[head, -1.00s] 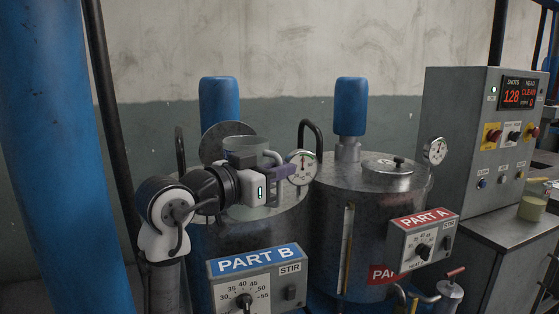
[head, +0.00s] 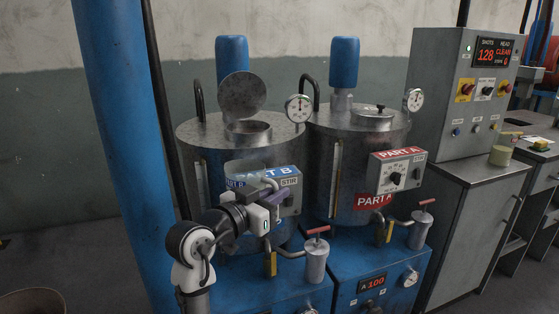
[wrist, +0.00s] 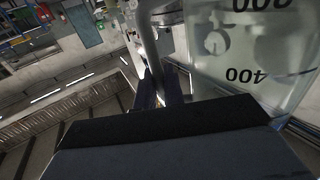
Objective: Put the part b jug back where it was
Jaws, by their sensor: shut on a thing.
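My gripper (head: 279,203) is shut on the handle of the part b jug (head: 243,170), which hangs in front of the PART B tank (head: 225,160). The jug is see-through and partly blends with the PART B control box behind it. In the wrist view, the jug (wrist: 255,75) fills the right side with upside-down volume marks, and its handle passes between the dark fingers (wrist: 163,88). My arm hides the jug's lower part in the head view. The place where the jug stood before cannot be told.
The PART B tank's round lid (head: 242,93) stands open above its filling hole (head: 248,133). The PART A tank (head: 345,135) is closed. Valves and a small cylinder (head: 316,258) stick out below. Another cup (head: 501,155) stands on the grey cabinet at right.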

